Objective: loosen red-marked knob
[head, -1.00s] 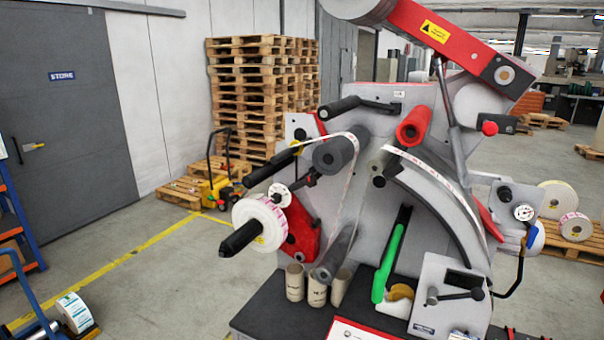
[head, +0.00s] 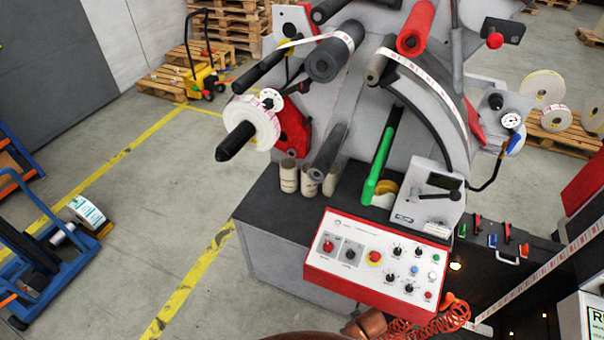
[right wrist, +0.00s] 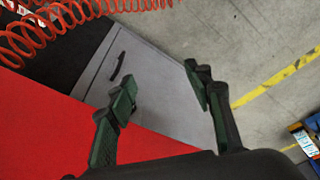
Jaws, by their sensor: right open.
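A red knob (head: 495,40) sticks out from a black block at the upper right of the label rewinder in the head view. The sloped control panel (head: 327,285) also carries knobs, among them a red one (head: 328,246) at its left. I cannot tell for certain which knob is the red-marked one. My right gripper (right wrist: 160,77) shows in the right wrist view with its two dark green-padded fingers wide apart and nothing between them. It is above a red surface and a grey cabinet. Neither gripper shows in the head view.
A coiled red hose (head: 430,321) hangs below the panel and shows at the upper left of the right wrist view (right wrist: 50,20). A label roll (head: 250,123) and a green bar (head: 382,160) stick out from the machine. The floor on the left is mostly clear, with a blue cart (head: 60,245).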

